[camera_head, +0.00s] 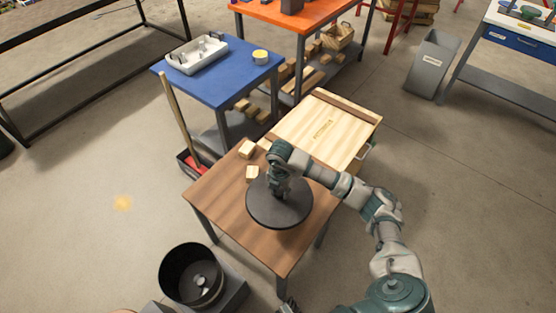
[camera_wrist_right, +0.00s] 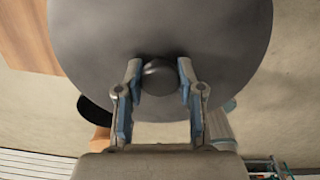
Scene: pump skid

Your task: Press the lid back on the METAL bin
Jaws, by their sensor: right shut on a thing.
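The lid (camera_head: 277,210) is a dark grey round disc with a dark knob (camera_wrist_right: 160,76) at its middle. My right gripper (camera_head: 279,186) is shut on the knob. In the right wrist view its two blue-padded fingers (camera_wrist_right: 160,82) stand on either side of the knob. In the head view the lid overlaps the front of the brown table; its height above the table is hard to tell. An open black round bin (camera_head: 165,270) stands at the lower left, with small grey pieces inside. No readable METAL label shows on it. My left gripper is not clearly in view.
A blue table (camera_head: 215,90) with a white tray (camera_head: 196,54) stands behind. A grey bin (camera_head: 430,68) stands far right.

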